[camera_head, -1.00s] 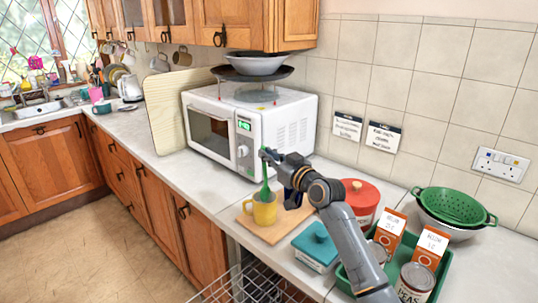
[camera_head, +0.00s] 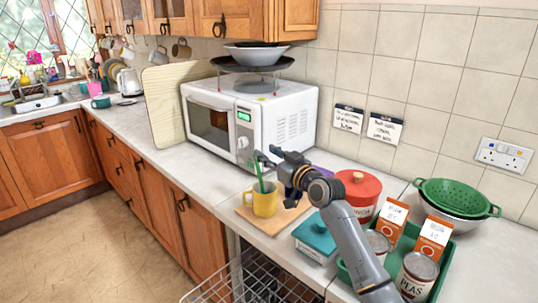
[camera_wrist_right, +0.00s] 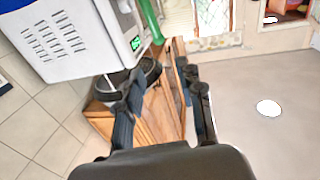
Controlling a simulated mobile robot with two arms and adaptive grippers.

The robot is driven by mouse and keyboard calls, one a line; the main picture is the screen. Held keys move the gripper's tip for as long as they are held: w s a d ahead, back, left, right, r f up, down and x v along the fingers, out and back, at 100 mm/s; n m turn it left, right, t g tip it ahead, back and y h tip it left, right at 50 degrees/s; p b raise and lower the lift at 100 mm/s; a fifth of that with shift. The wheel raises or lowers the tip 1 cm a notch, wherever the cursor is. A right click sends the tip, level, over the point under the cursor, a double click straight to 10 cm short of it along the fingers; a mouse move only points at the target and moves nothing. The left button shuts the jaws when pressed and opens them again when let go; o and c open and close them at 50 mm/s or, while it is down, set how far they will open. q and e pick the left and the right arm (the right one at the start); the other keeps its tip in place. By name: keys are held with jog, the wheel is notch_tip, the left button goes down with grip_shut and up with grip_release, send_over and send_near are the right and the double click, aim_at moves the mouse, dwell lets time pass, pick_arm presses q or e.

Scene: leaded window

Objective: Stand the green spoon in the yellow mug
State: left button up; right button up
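The yellow mug (camera_head: 264,204) stands upright on a wooden board on the counter. The green spoon (camera_head: 260,176) stands in the mug, its upper end leaning to the left above the rim; its lower end is hidden inside. My right gripper (camera_head: 268,157) is just right of the spoon's upper part. In the right wrist view its fingers (camera_wrist_right: 160,85) are spread with a gap between them, and a green piece of the spoon (camera_wrist_right: 150,20) shows beyond them. The mug is not clearly seen there. My left gripper is not in view.
A white microwave (camera_head: 250,122) stands behind the mug. To the right are a red canister (camera_head: 358,196), a teal box (camera_head: 315,240) and a green tray (camera_head: 436,276) with cans and cartons. An open wire rack (camera_head: 255,280) lies below the counter's front edge.

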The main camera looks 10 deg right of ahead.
jog(key=v, duration=1.2)
jog(key=shift+f, duration=0.15)
dwell(0.7)
